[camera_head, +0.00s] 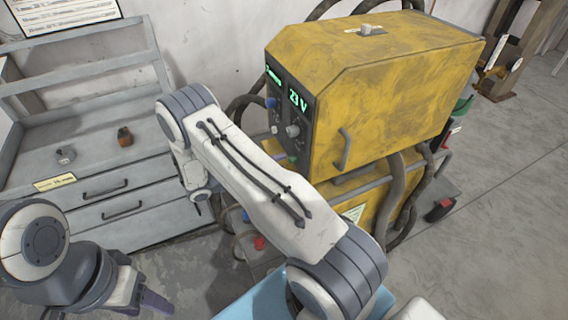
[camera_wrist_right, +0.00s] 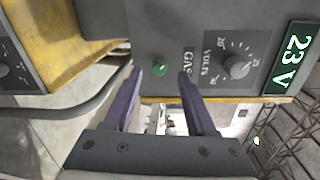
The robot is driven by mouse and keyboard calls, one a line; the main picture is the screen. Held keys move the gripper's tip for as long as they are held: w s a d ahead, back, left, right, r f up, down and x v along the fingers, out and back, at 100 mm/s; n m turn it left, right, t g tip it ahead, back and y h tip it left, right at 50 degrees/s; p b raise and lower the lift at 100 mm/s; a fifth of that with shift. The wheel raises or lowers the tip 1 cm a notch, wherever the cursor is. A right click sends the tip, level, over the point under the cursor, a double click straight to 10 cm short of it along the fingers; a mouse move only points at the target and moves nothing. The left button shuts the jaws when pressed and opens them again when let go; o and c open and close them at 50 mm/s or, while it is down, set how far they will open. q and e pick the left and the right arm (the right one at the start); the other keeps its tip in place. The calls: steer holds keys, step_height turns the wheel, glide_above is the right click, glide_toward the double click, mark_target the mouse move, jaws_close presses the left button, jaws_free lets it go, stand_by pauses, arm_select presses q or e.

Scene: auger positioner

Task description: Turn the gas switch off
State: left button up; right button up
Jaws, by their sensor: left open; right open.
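The yellow welding machine (camera_head: 385,85) has a dark front panel with knobs and green displays. In the right wrist view, the gas switch (camera_wrist_right: 160,67) is a small round green part beside the "GAS" label on the grey panel (camera_wrist_right: 120,20). My right gripper (camera_wrist_right: 159,76) is open, its purple fingers pointing at the panel on either side of the switch in the picture. Nothing is between them but the switch; contact cannot be told. My left gripper (camera_head: 150,299) is low at the left, open, partly cut off.
A volts knob (camera_wrist_right: 236,66) and a "23 V" display (camera_wrist_right: 290,60) sit right of the switch. A grey drawer cabinet (camera_head: 110,190) stands left, with a small orange-brown item (camera_head: 125,137) on top. Hoses (camera_head: 398,195) hang by the machine.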

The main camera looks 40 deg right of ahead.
steer(key=b+v, duration=0.1)
steer(key=v, duration=0.6)
steer(key=shift+b, duration=0.35)
steer(key=shift+w+a, duration=0.1)
steer(key=s+a+r+m+t+y, duration=0.2)
steer(key=s+a+r+m+y, duration=0.4)
steer(key=s+a+m+y, duration=0.3)
steer(key=s+a+r+m+t+y, duration=0.1)
steer(key=s+a+r+m+y, duration=0.5)
steer(key=s+a+m, duration=0.8)
steer(key=a+m+y, duration=0.1)
steer(key=y, duration=0.1)
steer(key=shift+s+r+t+y, duration=0.35)
steer(key=shift+s+t+y, duration=0.05)
